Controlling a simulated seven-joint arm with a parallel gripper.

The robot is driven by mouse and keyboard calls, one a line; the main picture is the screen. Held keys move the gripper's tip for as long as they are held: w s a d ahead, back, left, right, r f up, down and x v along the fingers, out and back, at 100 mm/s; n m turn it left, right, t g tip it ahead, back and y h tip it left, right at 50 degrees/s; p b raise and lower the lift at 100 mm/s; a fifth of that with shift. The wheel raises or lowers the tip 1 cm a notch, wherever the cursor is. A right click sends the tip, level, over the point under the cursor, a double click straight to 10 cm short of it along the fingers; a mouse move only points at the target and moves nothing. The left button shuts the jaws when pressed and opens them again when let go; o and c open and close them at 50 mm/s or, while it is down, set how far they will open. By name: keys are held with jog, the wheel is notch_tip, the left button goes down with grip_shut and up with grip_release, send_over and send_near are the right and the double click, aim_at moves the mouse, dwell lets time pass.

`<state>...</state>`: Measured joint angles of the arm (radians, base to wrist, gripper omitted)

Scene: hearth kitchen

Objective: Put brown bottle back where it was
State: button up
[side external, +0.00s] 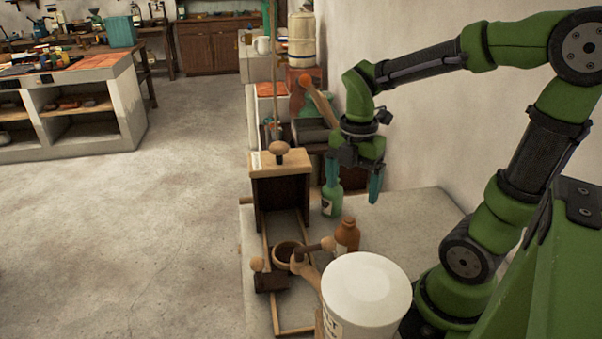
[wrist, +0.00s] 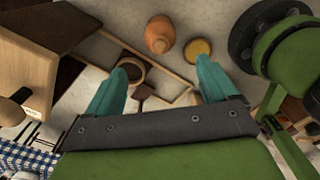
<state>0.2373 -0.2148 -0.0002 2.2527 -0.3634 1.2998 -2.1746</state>
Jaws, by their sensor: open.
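The brown bottle (side external: 347,236) stands upright on the pale worktop, between the green bottle and the white tub. In the wrist view the brown bottle (wrist: 159,35) shows near the top, beyond the fingertips and apart from them. My gripper (side external: 355,185) has teal fingers spread apart and pointing down, with nothing between them. It hangs above the worktop, farther back than the brown bottle. In the wrist view my gripper (wrist: 160,78) also shows open and empty. The place where the bottle stood before is not marked in these frames.
A green bottle (side external: 331,198) stands close to my left finger. A wooden box (side external: 281,185) and a small brown bowl (side external: 287,258) are to the left. A large white tub (side external: 366,290) stands in front. The worktop right of the brown bottle is clear.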

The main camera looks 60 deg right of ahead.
jog(key=a+r+m+t+y, duration=0.1)
jog(key=a+r+m+t, duration=0.2)
jog(key=m, duration=0.8)
jog(key=a+r+m+t+y, duration=0.1)
jog(key=a+r+m+t, duration=0.2)
jog(key=a+m, duration=0.3)
jog(key=m+t, duration=0.1)
jog(key=m, duration=0.4)
jog(key=shift+s+r, duration=0.25)
jog(key=shift+s, duration=0.1)
jog(key=shift+a, duration=0.1)
